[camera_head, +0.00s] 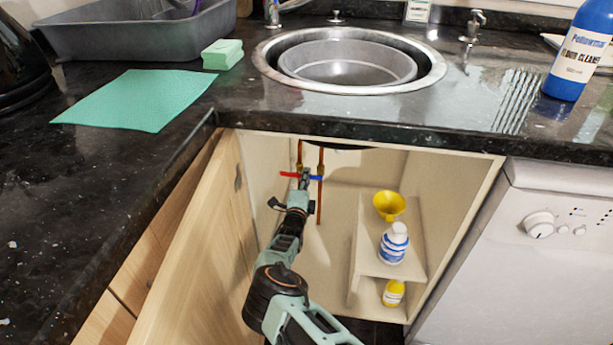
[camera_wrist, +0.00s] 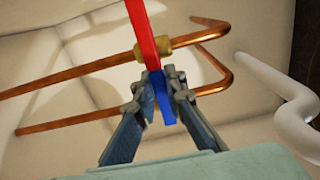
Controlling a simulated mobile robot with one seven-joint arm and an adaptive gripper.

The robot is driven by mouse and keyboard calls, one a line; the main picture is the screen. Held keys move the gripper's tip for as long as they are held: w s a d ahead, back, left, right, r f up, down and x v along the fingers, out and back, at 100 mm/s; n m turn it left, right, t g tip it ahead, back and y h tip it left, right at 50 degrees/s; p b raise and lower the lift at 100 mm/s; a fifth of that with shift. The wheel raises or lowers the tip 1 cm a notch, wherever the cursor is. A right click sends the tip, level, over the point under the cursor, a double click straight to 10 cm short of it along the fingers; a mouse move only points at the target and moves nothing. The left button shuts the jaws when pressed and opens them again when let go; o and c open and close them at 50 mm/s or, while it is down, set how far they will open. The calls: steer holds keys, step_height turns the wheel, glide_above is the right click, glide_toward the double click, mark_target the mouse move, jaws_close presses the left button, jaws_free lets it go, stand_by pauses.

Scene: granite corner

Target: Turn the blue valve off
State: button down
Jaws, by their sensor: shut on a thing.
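The blue valve (camera_head: 314,177) is a small blue lever on a copper pipe inside the open cabinet under the sink. In the wrist view its blue lever (camera_wrist: 163,100) lies between my two fingertips and stands roughly crosswise to the copper pipes. My gripper (camera_head: 304,180) reaches up into the cabinet, and in the wrist view my gripper (camera_wrist: 160,95) is shut on the blue lever. A red valve lever (camera_wrist: 146,35) is right beside it, by a brass fitting (camera_wrist: 153,48); the red lever (camera_head: 288,174) is left of my gripper in the head view. My fingers partly hide the blue valve's body.
Copper pipes (camera_wrist: 85,75) and a white pipe (camera_wrist: 290,95) are close around my gripper. The open wooden door (camera_head: 200,250) is left of my arm. A shelf (camera_head: 372,255) with a yellow funnel (camera_head: 389,206) and a white-blue bottle (camera_head: 393,244) stands at right.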

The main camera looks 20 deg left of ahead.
steer(key=shift+d, duration=0.1)
stand_by(0.4)
steer(key=c, duration=2)
jaws_free()
steer(key=shift+o, duration=0.2)
